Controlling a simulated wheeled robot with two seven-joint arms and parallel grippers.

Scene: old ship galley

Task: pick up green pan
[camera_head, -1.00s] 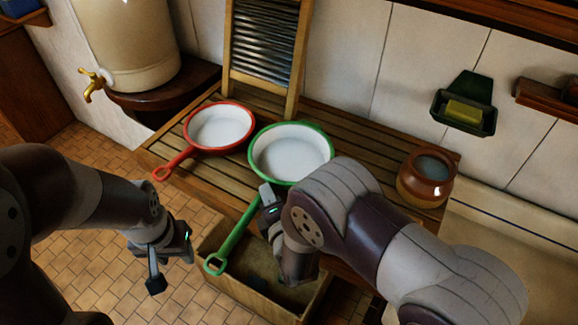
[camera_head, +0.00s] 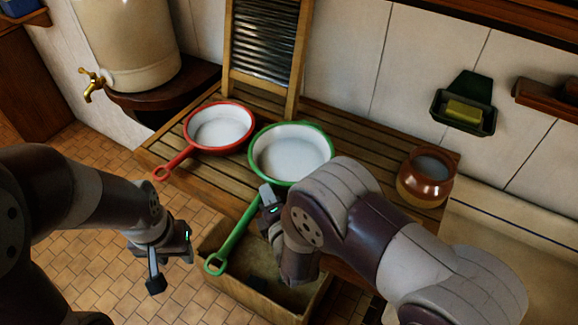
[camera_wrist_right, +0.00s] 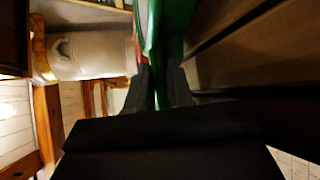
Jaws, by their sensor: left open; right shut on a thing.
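The green pan (camera_head: 291,160) has a white inside and a green rim. It is at the front of the slatted wooden counter, and its long green handle (camera_head: 232,238) points front-left over the edge. My right gripper (camera_head: 262,203) is shut on the handle near the pan body. In the right wrist view the green handle (camera_wrist_right: 154,45) runs between the two fingers (camera_wrist_right: 158,88). The far finger and part of the pan's front side are hidden behind my right arm in the head view. My left gripper (camera_head: 171,264) is open and empty, left of the handle's end.
A red pan (camera_head: 219,128) sits left of the green one. A washboard (camera_head: 264,50) stands behind them. A brown pot (camera_head: 425,180) is on the right of the counter (camera_head: 360,150). An open wooden box (camera_head: 255,288) stands below the handle. A large crock with a brass tap (camera_head: 130,45) is back left.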

